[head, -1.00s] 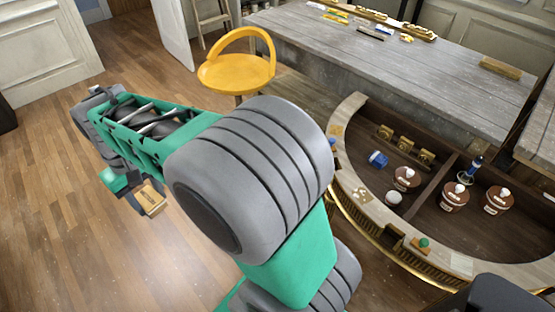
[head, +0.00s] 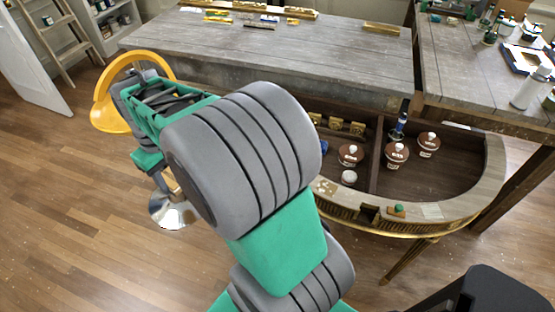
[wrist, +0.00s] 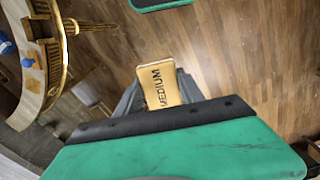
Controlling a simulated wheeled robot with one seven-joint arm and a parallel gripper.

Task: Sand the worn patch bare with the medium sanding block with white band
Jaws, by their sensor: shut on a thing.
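My gripper (wrist: 155,98) is shut on a tan sanding block (wrist: 158,84) printed MEDIUM, held in the air over the wooden floor. I cannot make out a white band on it. In the head view my forearm reaches left and the block is hardly visible. The curved gilt console (head: 465,207) stands right of my arm, its rim also at the left of the wrist view (wrist: 33,92). Its rim has a pale section (head: 431,211) and a mottled spot with small flecks (head: 325,187). I cannot tell which is the worn patch.
Inside the console are several lidded brown pots (head: 396,156) and a blue-handled tool (head: 398,128). A small green-topped item (head: 397,210) sits on its rim. The floor at left is clear.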

